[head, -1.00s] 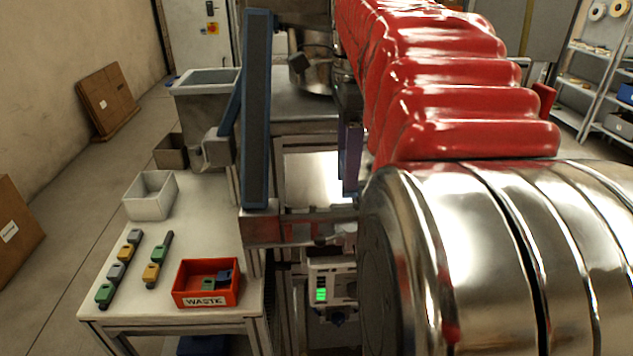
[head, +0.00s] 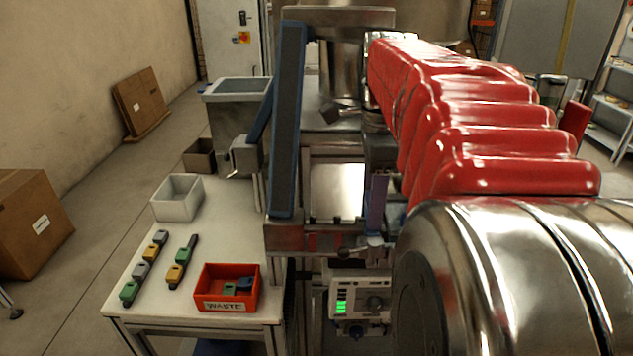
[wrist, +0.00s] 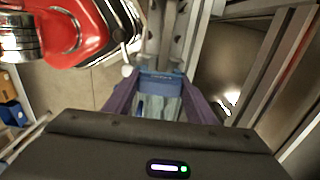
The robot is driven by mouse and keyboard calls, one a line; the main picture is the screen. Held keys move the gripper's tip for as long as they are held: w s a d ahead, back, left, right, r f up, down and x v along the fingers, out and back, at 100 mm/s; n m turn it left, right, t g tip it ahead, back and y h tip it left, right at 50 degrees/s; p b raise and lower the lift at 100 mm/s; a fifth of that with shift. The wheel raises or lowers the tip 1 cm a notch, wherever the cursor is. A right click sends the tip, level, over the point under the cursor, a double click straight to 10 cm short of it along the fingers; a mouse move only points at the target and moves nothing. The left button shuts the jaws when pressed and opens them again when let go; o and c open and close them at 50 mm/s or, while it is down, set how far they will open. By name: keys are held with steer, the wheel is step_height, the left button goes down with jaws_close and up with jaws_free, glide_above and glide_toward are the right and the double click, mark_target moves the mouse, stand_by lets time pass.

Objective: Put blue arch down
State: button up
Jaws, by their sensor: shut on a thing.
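The blue arch (wrist: 163,76) shows in the wrist view as a blue piece spanning between the tips of two purple fingers. My gripper (wrist: 162,84) is shut on it. What lies right under the arch is hard to make out, and its lower part is hidden. In the head view one purple finger of my gripper (head: 377,203) hangs beside the steel machine frame; the arch itself cannot be made out there.
A white table (head: 180,308) at left holds two rows of small coloured blocks, a grey bin (head: 177,200) and a red WASTE box (head: 228,304) with blocks inside. A tilted blue-edged conveyor (head: 287,120) stands left of my arm. A control box (head: 358,304) sits below.

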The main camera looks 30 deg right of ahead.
steer(key=shift+f, duration=0.6)
steer(key=o, duration=1.1)
steer(key=shift+o, duration=0.2)
steer(key=shift+r, duration=0.15)
step_height(320, 180, up, 13)
stand_by(0.7)
steer(key=s+a+f+n+t, duration=0.2)
steer(key=a+f+n, duration=0.9)
steer(key=n, duration=0.1)
steer(key=s+a+f+n+t, duration=0.2)
steer(key=a+f+n+t, duration=0.1)
steer(key=a+f+n, duration=0.8)
steer(key=shift+a+f+n+t, duration=0.2)
steer(key=shift+a+n+t, duration=0.1)
steer(key=shift+a+n, duration=0.55)
steer(key=shift+s+d, duration=0.1)
